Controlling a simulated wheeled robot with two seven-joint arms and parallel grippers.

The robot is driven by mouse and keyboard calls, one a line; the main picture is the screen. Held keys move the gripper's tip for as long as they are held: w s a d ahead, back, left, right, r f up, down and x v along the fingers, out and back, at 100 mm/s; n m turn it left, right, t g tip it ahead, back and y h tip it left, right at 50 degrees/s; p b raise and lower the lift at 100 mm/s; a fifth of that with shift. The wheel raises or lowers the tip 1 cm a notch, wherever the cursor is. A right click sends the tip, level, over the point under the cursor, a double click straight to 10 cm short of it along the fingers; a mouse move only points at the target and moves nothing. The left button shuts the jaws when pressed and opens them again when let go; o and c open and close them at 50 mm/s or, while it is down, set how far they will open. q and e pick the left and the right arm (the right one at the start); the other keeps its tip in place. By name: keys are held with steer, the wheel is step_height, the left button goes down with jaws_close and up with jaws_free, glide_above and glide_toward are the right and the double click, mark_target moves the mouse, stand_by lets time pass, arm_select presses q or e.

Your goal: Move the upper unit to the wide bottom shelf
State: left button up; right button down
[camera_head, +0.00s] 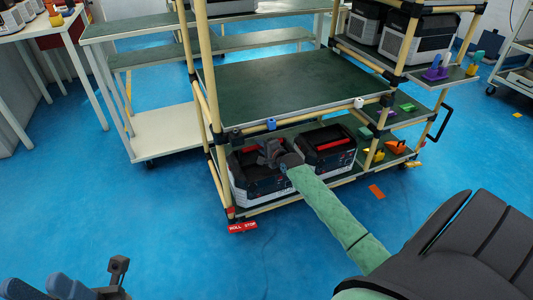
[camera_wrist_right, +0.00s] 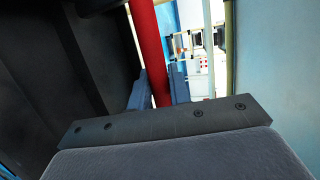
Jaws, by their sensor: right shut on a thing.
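My right gripper (camera_head: 272,152) reaches into the rack's wide bottom shelf (camera_head: 349,176). It is shut on the red handle (camera_wrist_right: 150,50) of the left dark-and-grey unit (camera_head: 262,188), which sits at the left end of that shelf. In the right wrist view, the blue fingers stand on either side of the red bar. A second unit (camera_head: 328,148) with a red handle sits beside it on the right. The green shelf above (camera_head: 290,85) is empty. My left gripper (camera_head: 118,268) is low at the left, away from the rack; its jaw opening is unclear.
Cream rack posts (camera_head: 203,70) flank the bottom shelf opening. More units (camera_head: 418,40) stand on the upper right shelf. Small coloured parts (camera_head: 396,146) lie on the right side shelves. The blue floor in front is mostly clear.

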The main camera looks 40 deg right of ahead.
mark_target(255, 153)
steer(key=shift+w+r+b, duration=0.2)
steer(key=shift+w+b, duration=0.05)
steer(key=shift+w, duration=0.9)
steer(key=shift+w+r+b, duration=0.15)
steer(key=shift+w+b, duration=0.05)
steer(key=shift+w, duration=0.95)
steer(key=shift+f+b, duration=0.7)
steer(key=shift+f, duration=1.1)
steer(key=c, duration=1.5)
jaws_free()
steer(key=shift+s+f, duration=0.1)
steer(key=shift+f, duration=0.2)
steer(key=shift+o, duration=1)
steer(key=shift+r, duration=0.1)
